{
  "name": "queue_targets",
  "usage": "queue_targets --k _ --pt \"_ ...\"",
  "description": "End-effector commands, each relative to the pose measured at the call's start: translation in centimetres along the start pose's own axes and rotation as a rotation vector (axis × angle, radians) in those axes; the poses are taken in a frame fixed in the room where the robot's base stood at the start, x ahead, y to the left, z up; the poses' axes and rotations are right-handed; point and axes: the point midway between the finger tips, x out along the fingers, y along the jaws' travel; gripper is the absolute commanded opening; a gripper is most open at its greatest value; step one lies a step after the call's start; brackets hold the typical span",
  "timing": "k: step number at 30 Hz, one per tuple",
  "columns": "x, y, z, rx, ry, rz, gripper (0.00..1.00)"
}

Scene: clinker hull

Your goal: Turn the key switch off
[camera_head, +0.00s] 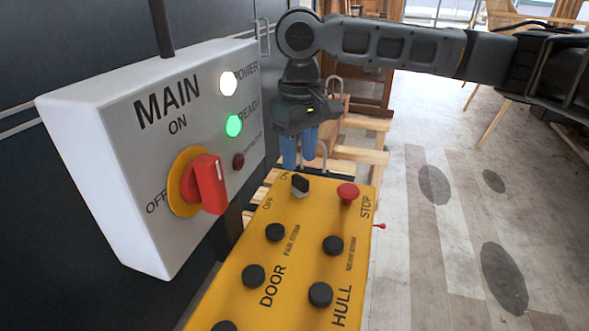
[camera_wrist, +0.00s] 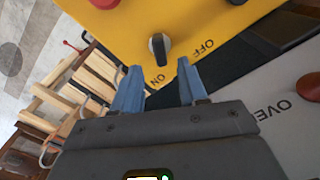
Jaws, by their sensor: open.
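The key switch is a small black knob (camera_head: 300,184) at the far end of a yellow panel (camera_head: 288,240), with ON and OFF printed beside it. In the wrist view the knob (camera_wrist: 159,48) has its long side running roughly toward the ON label. My gripper (camera_head: 298,163) has blue fingers pointing down just behind and above the knob. It is open and empty; in the wrist view the fingers (camera_wrist: 160,68) stand apart, with the knob just beyond the gap between their tips. I see no clear contact.
A white MAIN box (camera_head: 100,170) with a red rotary switch (camera_head: 206,184), lit white and green lamps stands close left. A red STOP button (camera_head: 348,192) sits right of the knob, and black buttons (camera_head: 275,232) nearer. Wooden furniture (camera_head: 362,155) is behind; floor at right is open.

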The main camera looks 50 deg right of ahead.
Motion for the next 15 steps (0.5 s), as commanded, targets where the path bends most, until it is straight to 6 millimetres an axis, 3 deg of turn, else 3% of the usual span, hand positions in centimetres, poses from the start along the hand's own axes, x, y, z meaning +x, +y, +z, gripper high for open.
queue_targets --k 7,15 --pt "3.7 0.0 0.0 0.002 -0.002 -0.002 0.43" --pt "5.2 -0.1 0.0 0.000 0.001 -0.002 0.43"
